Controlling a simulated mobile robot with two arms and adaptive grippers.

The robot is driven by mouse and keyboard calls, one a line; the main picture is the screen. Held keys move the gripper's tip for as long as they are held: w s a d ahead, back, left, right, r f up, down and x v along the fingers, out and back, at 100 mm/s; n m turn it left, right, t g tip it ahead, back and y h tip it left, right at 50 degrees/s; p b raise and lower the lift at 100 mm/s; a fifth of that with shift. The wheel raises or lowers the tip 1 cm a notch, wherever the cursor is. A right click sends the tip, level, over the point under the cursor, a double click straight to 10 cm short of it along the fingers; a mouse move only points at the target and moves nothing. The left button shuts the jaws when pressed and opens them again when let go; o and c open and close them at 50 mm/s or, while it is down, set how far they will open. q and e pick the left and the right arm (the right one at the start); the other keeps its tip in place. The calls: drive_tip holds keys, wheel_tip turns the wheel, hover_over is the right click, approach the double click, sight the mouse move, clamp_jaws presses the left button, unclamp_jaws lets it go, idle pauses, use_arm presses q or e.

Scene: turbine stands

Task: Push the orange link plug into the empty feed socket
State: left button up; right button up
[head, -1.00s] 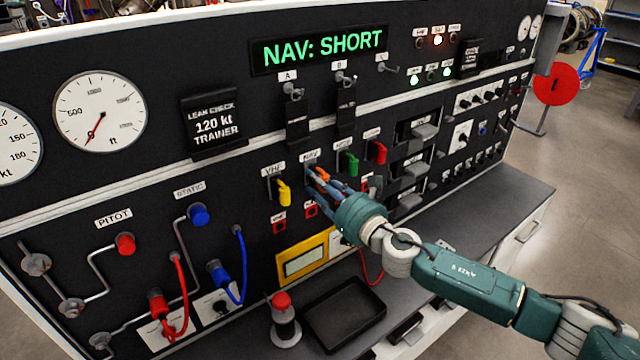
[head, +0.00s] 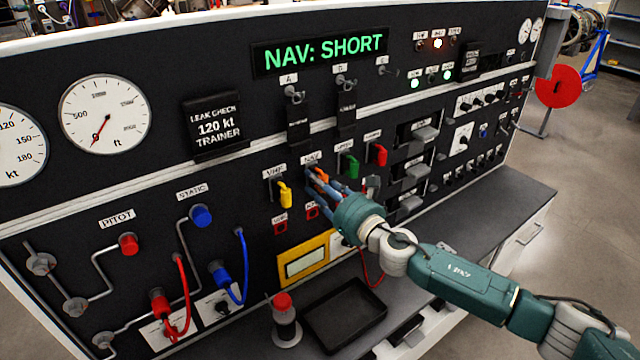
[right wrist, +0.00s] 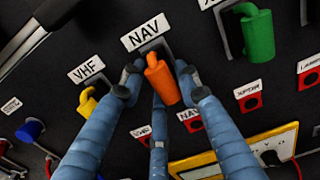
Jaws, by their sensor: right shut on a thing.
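The orange link plug (right wrist: 162,80) is at the dark socket under the NAV label (right wrist: 146,33) in the right wrist view. Its orange body also shows in the head view (head: 321,175). My right gripper (head: 325,184) is shut on the plug, with blue fingers on both sides and one below it in the right wrist view (right wrist: 160,86). The plug's front end points to the panel; I cannot tell how deep it sits. My left gripper is not in view.
A yellow plug (head: 285,194) sits left under VHF; green (head: 351,166) and red (head: 380,154) plugs sit to the right. Small red-framed ports (right wrist: 194,126) lie below. The display (head: 320,52) reads NAV: SHORT. A black tray (head: 345,315) and red-topped cylinder (head: 284,320) stand on the ledge.

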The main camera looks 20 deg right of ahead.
drive_tip(key=shift+w+d+r, duration=0.1)
drive_tip(key=shift+w+r, duration=0.05)
drive_tip(key=shift+r, duration=0.2)
drive_tip(key=o, duration=1.2)
drive_tip(key=shift+w, duration=0.15)
drive_tip(key=shift+w+a+f, duration=0.25)
drive_tip(key=shift+a+f, duration=0.05)
drive_tip(key=shift+f, duration=0.05)
drive_tip(key=shift+o, duration=0.9)
drive_tip(key=shift+s+d+f, duration=0.1)
drive_tip(key=shift+s+d, duration=0.15)
drive_tip(key=shift+s, duration=0.25)
drive_tip(key=shift+s+d, duration=0.2)
drive_tip(key=shift+s, duration=0.4)
drive_tip(key=shift+v, duration=2.6)
